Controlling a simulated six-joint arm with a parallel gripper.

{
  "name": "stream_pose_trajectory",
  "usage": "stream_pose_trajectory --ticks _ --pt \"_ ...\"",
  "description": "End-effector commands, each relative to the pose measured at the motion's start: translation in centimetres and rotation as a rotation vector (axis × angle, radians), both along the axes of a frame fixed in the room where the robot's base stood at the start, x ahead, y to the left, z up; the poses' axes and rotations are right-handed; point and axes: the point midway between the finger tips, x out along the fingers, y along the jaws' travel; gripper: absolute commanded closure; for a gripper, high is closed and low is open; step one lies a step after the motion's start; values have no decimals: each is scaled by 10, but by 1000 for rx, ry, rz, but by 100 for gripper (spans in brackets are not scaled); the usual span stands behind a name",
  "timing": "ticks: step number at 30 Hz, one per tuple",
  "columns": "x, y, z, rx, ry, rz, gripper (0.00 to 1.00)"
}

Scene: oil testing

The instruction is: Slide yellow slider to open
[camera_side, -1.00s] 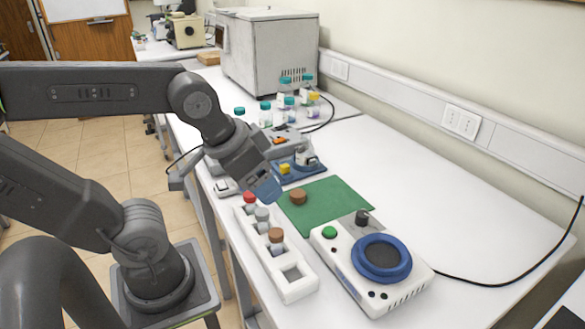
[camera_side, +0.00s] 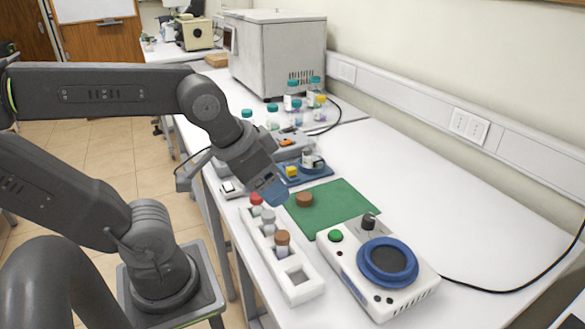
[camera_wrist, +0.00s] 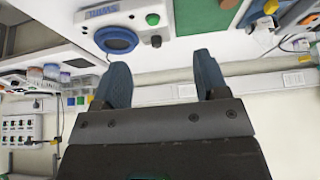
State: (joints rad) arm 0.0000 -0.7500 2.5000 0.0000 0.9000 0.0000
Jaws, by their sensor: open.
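The yellow slider (camera_side: 291,171) is a small yellow block on a blue device (camera_side: 303,179) behind the green mat. A grey-and-white part stands on that device, right of the slider. A yellow piece (camera_wrist: 271,7), likely the slider, shows at the top right edge of the wrist view. My gripper (camera_side: 272,192) has blue fingers and hangs above the table between the vial rack and the mat, nearer the camera than the slider and apart from it. In the wrist view my gripper (camera_wrist: 163,78) has its fingers wide apart with nothing between them.
A white rack (camera_side: 299,289) with red, grey and brown capped vials stands below my gripper. A brown cap (camera_side: 304,199) lies on the green mat (camera_side: 338,204). A white device with a blue ring (camera_side: 389,263) is at the front right. Several teal-capped bottles (camera_side: 272,118) stand behind.

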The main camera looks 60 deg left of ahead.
Motion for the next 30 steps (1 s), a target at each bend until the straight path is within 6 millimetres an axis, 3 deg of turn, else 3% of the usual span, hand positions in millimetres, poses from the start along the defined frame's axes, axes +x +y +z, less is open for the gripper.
stream_pose_trajectory --ticks 5,8,12,14,17,22,27,30 --pt "0 0 0 0 0 0 33" --pt "1 1 0 2 2 1 41" --pt "17 11 7 19 40 10 53" --pt "30 21 11 33 72 17 53" --pt "60 46 16 55 144 26 53" --pt "108 105 15 69 272 30 53" --pt "143 174 -1 49 388 24 53" --pt "155 210 -14 30 438 16 53"
